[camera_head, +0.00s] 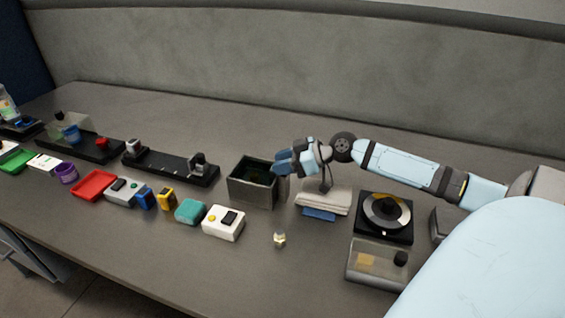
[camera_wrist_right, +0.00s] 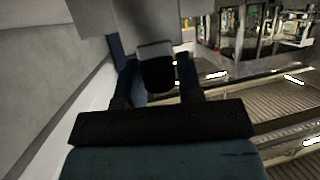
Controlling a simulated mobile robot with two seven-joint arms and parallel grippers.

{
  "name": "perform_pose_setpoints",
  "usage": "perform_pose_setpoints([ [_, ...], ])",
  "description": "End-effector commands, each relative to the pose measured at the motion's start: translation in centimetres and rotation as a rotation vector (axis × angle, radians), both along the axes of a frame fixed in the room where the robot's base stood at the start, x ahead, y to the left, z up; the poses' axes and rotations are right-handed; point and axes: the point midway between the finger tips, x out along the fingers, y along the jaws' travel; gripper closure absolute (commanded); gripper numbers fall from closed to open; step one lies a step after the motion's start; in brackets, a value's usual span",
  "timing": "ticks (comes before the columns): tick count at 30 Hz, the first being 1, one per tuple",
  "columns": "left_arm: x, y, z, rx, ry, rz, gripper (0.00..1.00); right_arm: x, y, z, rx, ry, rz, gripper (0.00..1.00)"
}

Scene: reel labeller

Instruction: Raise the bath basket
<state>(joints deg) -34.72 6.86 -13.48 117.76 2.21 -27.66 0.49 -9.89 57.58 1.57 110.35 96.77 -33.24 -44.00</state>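The bath is an open dark grey box (camera_head: 253,193) on the table in the head view. Its inside is dark, and I cannot make out the basket clearly. My right gripper (camera_head: 284,164) is at the box's right end, above a grey upright piece (camera_head: 283,190) beside the box. In the right wrist view, the gripper's blue fingers (camera_wrist_right: 157,78) stand apart on either side of a dark block with a grey top (camera_wrist_right: 155,65). Gaps seem to show beside the block; it may be part of the bath's lift. My left gripper is not in view.
Folded grey cloths (camera_head: 325,198) lie right of the box, under my right wrist. A black turntable unit (camera_head: 384,216) stands farther right. A white box with buttons (camera_head: 223,223) and a small pale piece (camera_head: 279,240) are in front.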

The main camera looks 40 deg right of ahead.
Motion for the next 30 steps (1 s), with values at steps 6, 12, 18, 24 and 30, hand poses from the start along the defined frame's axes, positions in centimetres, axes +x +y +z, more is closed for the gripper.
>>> perform_pose_setpoints([
  [6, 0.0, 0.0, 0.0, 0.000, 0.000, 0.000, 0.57, 0.0, 0.0, 0.0, 0.000, 0.000, 0.001, 1.00],
  [12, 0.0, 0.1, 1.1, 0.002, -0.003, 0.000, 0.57, 0.0, 0.1, 1.9, 0.002, -0.001, 0.002, 1.00],
  [18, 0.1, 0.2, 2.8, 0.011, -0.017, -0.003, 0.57, 0.0, 0.0, 6.1, 0.001, -0.003, 0.000, 1.00],
  [24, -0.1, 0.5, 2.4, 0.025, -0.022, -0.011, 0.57, 0.0, 0.0, 6.8, 0.002, -0.003, -0.001, 1.00],
  [30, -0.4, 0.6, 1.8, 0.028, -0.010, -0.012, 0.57, 0.1, 0.0, 6.9, 0.002, -0.006, -0.001, 0.62],
])
